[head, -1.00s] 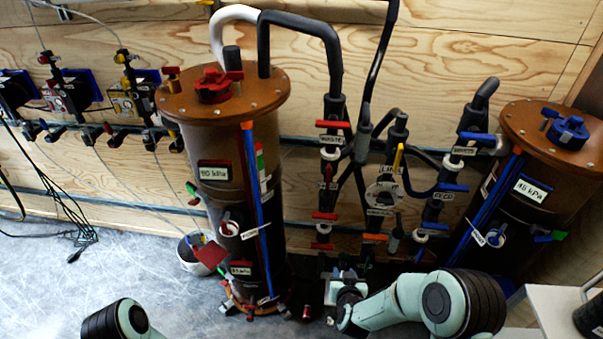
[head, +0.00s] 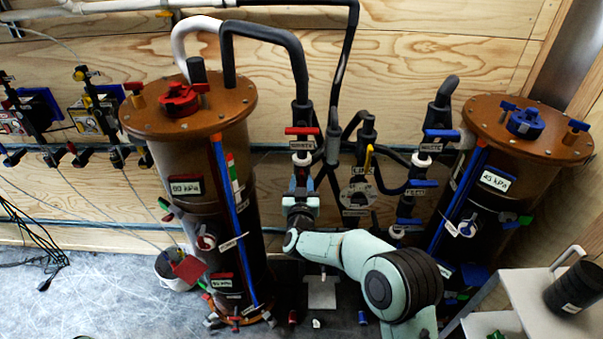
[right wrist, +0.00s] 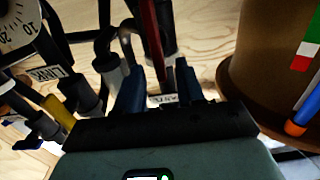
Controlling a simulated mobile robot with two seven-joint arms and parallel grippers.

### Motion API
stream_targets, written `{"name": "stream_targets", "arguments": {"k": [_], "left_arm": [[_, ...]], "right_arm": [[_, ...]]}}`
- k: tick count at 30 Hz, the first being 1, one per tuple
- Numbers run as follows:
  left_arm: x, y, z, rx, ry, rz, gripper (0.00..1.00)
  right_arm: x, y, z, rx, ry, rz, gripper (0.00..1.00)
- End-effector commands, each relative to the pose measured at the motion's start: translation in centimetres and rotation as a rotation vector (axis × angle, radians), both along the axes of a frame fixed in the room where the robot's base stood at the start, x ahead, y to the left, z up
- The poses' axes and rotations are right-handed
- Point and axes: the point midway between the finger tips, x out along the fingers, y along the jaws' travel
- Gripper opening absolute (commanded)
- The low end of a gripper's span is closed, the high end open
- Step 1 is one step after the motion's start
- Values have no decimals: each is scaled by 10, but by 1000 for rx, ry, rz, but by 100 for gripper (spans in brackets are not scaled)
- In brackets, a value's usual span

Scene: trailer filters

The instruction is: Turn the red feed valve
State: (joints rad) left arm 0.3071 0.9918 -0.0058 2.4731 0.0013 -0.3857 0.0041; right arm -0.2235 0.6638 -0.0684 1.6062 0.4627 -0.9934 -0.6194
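My right gripper (head: 301,186) is at the left pipe column, just below the red-handled valve (head: 302,131) marked as waste. My gripper and arm hide the lower part of this column, including where the red feed valve would sit. In the right wrist view, my right gripper (right wrist: 158,92) has its two dark blue fingers apart. A red handle bar (right wrist: 152,38) runs down from the top edge to the gap between them. A small white label (right wrist: 162,100) shows in the gap. I cannot tell whether the fingers touch the bar. My left gripper is not in view.
The tank with the red cap (head: 180,100) stands left of my right gripper, and the tank with the blue cap (head: 525,123) stands at right. A dark hose (head: 268,38) curves above. A yellow-handled valve (head: 368,158) is close on the right. A grey shelf (head: 530,305) stands at lower right.

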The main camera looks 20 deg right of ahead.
Motion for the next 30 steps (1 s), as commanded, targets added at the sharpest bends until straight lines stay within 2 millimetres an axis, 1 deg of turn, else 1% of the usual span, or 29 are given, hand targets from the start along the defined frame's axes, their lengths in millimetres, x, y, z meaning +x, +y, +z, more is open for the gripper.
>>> {"name": "stream_targets", "arguments": {"k": [1,3,6,10,18,19,20,21,22,30], "left_arm": [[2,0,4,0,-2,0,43],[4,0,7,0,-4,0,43],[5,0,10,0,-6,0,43],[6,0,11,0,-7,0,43],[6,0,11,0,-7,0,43],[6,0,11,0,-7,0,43],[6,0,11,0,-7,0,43],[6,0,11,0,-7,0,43],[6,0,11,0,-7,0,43],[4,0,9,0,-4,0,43]], "right_arm": [[8,-3,1,0,-1,-2,38],[17,-5,1,0,0,-1,38],[25,-7,1,0,0,-1,38],[30,-9,0,0,1,0,38],[31,-9,-1,-1,1,1,38],[31,-9,-1,-1,1,1,32],[31,-9,-1,-1,1,1,22],[31,-9,-1,0,1,1,9],[31,-9,-1,0,1,0,0],[31,-9,-1,9,-2,0,0]]}}
